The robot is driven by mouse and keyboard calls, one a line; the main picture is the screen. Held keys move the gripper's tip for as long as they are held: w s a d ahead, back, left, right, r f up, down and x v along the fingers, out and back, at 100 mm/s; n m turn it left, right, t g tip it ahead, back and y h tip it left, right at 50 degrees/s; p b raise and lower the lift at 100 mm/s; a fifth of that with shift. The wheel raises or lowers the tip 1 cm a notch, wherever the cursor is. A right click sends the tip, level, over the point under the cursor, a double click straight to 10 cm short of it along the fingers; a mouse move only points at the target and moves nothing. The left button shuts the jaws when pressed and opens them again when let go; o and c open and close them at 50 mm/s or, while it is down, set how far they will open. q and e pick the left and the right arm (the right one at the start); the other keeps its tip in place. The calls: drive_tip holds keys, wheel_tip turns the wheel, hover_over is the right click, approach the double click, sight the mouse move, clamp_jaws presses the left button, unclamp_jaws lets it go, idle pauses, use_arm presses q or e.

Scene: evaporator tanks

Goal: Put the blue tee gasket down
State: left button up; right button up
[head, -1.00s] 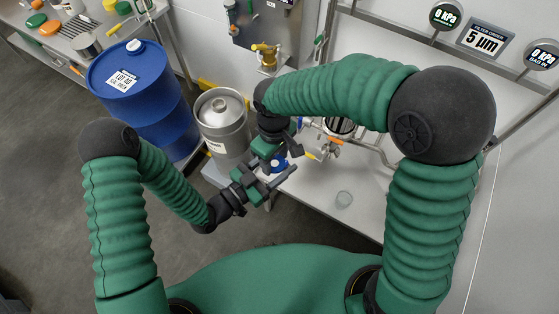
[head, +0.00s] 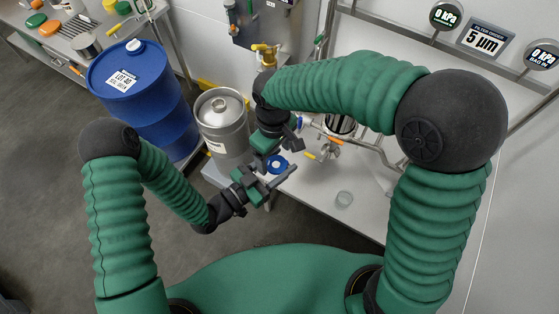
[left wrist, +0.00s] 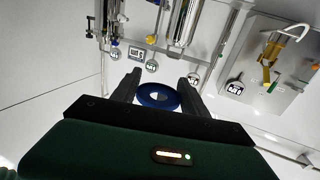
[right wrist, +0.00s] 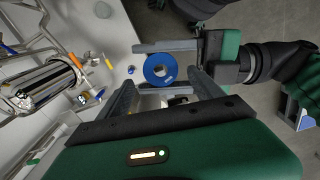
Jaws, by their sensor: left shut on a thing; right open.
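The blue tee gasket (head: 278,165) is a flat ring with a hole in the middle. My left gripper (head: 276,179) is shut on it and holds it by its edges. In the left wrist view the gasket (left wrist: 157,95) sits between the two dark fingertips (left wrist: 158,84). In the right wrist view the gasket (right wrist: 160,70) faces the camera, ahead of my right gripper (right wrist: 160,87). My right gripper is open, its fingers apart and empty, close to the gasket. In the head view my right gripper (head: 283,146) is just above the gasket, partly hidden by its own wrist.
A white bench (head: 315,195) lies beyond the grippers, with a small clear cup (head: 343,199) and bare room around it. Metal pipework with an orange-handled valve (head: 331,140) stands behind. A steel canister (head: 223,125) and a blue drum (head: 145,98) stand to the left.

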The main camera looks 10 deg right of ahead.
sight(276, 162)
wheel_tip(276, 162, up, 10)
use_arm(q)
drive_tip(key=shift+a, duration=0.1)
drive_tip(key=shift+s+d, duration=0.1)
drive_tip(key=shift+d, duration=0.1)
drive_tip(key=a+f+n+t+y, duration=0.2)
drive_tip(key=a+n+t+y, duration=0.1)
drive_tip(key=a, duration=1)
drive_tip(key=a+f+n+t+y, duration=0.2)
drive_tip(key=a+n+t+y, duration=0.15)
drive_tip(key=a, duration=1.05)
drive_tip(key=w+r+n+t+y, duration=0.2)
drive_tip(key=w+r+n+y, duration=0.3)
drive_tip(key=w+y, duration=0.3)
drive_tip(key=shift+d+r+y, duration=0.15)
drive_tip(key=shift+r+y, duration=0.3)
drive_tip(key=shift+r, duration=0.3)
use_arm(e)
drive_tip(key=s+d+f+m+t, duration=0.1)
drive_tip(key=s+d+f+m, duration=0.3)
drive_tip(key=d+f, duration=0.2)
drive_tip(key=s+d+f+m+t, duration=0.1)
drive_tip(key=s+d+f+m, duration=0.2)
drive_tip(key=d+f, duration=0.3)
drive_tip(key=shift+s+d+m+t, duration=0.35)
drive_tip(key=shift+d+m, duration=0.25)
drive_tip(key=shift+d, duration=0.45)
